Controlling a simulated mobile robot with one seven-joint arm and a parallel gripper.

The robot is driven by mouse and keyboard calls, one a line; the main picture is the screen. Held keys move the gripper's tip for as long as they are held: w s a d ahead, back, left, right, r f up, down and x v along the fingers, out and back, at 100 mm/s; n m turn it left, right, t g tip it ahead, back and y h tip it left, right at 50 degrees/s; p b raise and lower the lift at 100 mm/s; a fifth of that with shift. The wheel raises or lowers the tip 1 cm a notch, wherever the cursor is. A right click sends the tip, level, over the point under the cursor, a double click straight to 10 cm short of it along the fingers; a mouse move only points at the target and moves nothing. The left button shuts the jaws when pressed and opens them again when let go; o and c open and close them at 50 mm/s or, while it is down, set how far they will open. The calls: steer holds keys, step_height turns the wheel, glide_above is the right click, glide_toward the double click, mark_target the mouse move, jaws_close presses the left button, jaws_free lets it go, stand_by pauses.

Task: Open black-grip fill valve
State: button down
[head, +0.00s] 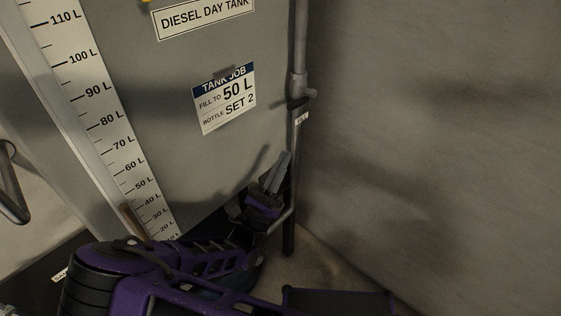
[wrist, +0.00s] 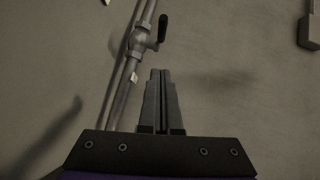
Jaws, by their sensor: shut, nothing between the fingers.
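The fill valve (wrist: 139,44) sits on a grey pipe in the wrist view, with its black grip (wrist: 163,28) to the right of the pipe. In the head view the valve (head: 299,88) is on the upright pipe beside the tank, and a small tag (head: 301,118) hangs below it; the black grip (head: 298,103) is small and dark there. My gripper (wrist: 160,72) is shut and empty, its fingertips just short of the valve in the picture and apart from the grip. In the head view my gripper (head: 284,158) is below the valve, beside the pipe.
The grey diesel day tank (head: 150,80) stands left of the pipe, with a litre scale (head: 108,120) and a job card reading 50 L, set 2 (head: 225,98). A bare wall (head: 440,130) is close on the right.

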mark_target(302, 100)
steer(key=w+d+r, duration=0.2)
steer(key=w+r, duration=0.3)
steer(key=r, duration=0.3)
steer(key=shift+w, duration=0.2)
